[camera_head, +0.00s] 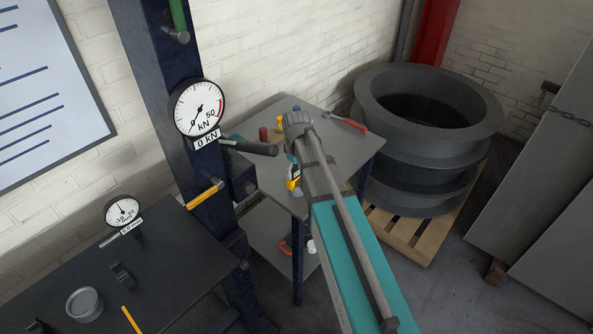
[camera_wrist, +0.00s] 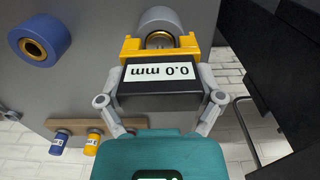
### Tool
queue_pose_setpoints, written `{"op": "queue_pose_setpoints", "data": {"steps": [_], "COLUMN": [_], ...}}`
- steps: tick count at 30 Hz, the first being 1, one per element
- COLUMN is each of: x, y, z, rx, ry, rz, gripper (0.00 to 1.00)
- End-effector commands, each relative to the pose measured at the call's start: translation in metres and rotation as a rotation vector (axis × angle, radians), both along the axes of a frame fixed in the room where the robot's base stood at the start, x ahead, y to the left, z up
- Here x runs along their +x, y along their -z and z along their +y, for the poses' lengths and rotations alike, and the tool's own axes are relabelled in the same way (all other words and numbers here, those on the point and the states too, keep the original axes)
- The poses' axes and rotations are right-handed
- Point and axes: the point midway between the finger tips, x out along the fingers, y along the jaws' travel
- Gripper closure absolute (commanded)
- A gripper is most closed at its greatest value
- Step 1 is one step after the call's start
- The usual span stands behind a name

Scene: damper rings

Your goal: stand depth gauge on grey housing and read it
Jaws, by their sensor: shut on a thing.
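My gripper (camera_wrist: 160,97) is shut on the depth gauge (camera_wrist: 158,74), a black block with a yellow bridge at its far end. Its display reads 0.0 mm, upside down in the wrist view. The grey housing (camera_wrist: 160,16), a round sleeve with a brass-coloured bore, is directly beyond the yellow bridge, which overlaps its near side. Whether the gauge rests on the housing or hovers over it, I cannot tell. In the head view my arm mostly hides the gripper and the housing.
A blue sleeve (camera_wrist: 38,38) with a brass-coloured bore is on the same grey surface. A wooden rack (camera_wrist: 75,126) holds a blue and a yellow piece. In the head view, the dark press post with a 0 kN dial (camera_head: 198,107) stands left, and large stacked rings (camera_head: 428,115) stand right.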

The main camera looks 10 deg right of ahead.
Motion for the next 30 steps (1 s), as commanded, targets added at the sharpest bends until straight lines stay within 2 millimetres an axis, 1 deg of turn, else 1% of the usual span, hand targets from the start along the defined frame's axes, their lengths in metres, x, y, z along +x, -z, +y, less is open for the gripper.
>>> {"op": "queue_pose_setpoints", "data": {"steps": [18,19,21,30], "x": [0.0000,0.0000,0.0000,0.0000], "y": [0.0040,0.0039,0.0035,0.0036], "z": [-0.0007,-0.0007,-0.0007,-0.0010], "rx": [0.000,0.000,0.000,0.000], "ry": [0.001,0.001,0.001,0.001], "rz": [0.000,0.000,0.000,0.000], "gripper": [0.76,0.13,0.00,0.00]}}
